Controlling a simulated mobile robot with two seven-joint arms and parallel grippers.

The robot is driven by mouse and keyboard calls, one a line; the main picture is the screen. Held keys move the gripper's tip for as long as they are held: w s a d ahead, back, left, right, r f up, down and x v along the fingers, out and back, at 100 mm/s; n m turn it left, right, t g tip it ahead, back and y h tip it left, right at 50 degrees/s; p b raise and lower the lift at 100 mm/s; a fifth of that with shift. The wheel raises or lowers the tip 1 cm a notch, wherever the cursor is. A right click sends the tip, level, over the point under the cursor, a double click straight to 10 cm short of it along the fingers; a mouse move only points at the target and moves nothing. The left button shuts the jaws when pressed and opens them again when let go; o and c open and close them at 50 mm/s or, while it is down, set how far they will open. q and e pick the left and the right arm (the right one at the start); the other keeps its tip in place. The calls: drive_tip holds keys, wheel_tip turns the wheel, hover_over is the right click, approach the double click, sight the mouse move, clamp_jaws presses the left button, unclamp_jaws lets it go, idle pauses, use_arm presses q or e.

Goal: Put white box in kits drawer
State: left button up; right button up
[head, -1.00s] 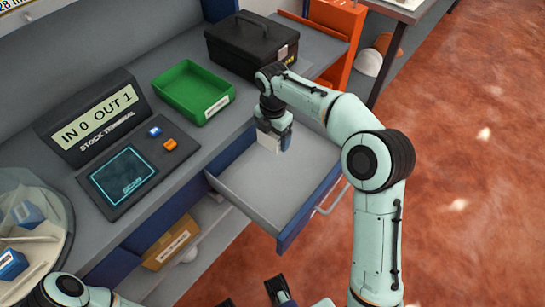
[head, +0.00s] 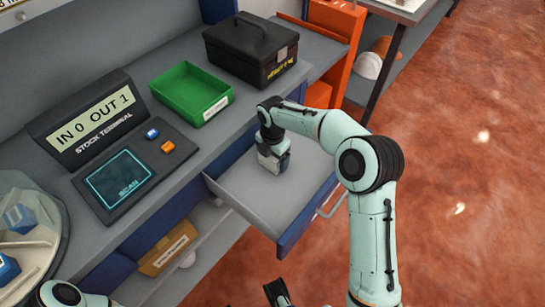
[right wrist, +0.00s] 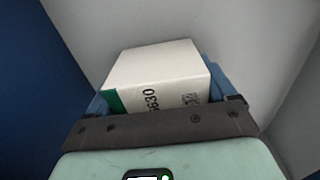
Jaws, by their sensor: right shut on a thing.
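The white box (right wrist: 155,75), with a printed number, a small code and a green patch, is held in my right gripper (head: 275,163), which is shut on it. In the head view the white box (head: 264,160) is largely hidden by the gripper. Gripper and box are low inside the open drawer (head: 262,201), near its back left; I cannot tell if the box touches the floor. The drawer has a grey inside and blue front, and looks otherwise empty. Part of my left gripper (head: 278,292) shows at the bottom edge, its opening unclear.
A green bin (head: 191,93), a black case (head: 251,48) and a stock terminal (head: 122,187) stand on the counter above the drawer. A labelled cardboard bin (head: 168,249) sits on the shelf below. An orange cabinet (head: 336,25) is at the back. The floor at right is clear.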

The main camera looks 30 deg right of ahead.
drive_tip(key=shift+f, duration=0.1)
drive_tip(key=o, duration=1.1)
wheel_tip(320, 180, up, 12)
drive_tip(key=shift+r+p, duration=0.2)
drive_tip(key=shift+p, duration=0.9)
